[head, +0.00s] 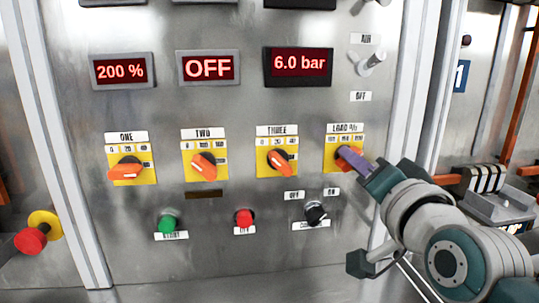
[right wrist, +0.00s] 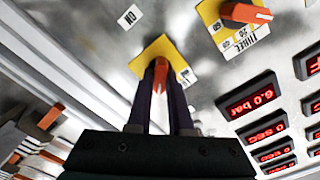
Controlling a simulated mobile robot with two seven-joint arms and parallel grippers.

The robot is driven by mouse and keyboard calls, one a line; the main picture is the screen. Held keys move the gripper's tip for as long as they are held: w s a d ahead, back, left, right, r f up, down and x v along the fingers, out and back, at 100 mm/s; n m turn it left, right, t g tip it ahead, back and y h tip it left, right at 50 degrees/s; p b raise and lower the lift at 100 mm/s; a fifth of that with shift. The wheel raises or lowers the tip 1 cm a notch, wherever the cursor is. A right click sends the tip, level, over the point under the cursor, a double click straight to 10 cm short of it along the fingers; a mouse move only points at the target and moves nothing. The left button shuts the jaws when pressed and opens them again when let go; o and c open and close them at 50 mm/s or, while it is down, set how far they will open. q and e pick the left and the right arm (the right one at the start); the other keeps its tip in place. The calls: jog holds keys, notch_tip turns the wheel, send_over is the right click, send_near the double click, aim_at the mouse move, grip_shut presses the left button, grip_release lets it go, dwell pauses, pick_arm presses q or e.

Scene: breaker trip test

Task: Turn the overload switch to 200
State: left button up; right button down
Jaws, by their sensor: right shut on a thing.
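The overload switch, labelled "LOAD %", has an orange knob (head: 342,164) on a yellow plate (head: 331,151) at the right of the row of switches. My right gripper (head: 354,157) reaches it from the right and covers much of the knob. In the right wrist view the two dark fingers (right wrist: 162,78) are shut on the orange knob (right wrist: 160,70), one on each side. Where the knob points among its marks is hard to tell. A red display (head: 120,71) at the upper left reads "200 %". My left gripper is not in view.
Switches ONE (head: 126,172), TWO (head: 203,167) and THREE (head: 281,162) sit to the left. Below are a green button (head: 168,223), a red button (head: 244,217) and a black selector (head: 315,212). A toggle lever (head: 371,62) sticks out above. Displays read "OFF" (head: 208,68) and "6.0 bar" (head: 299,65).

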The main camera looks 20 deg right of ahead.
dwell(0.3)
jog(key=c, duration=0.8)
grip_release()
jog(key=b+v, duration=0.1)
jog(key=v, duration=0.9)
jog(key=shift+d, duration=0.1)
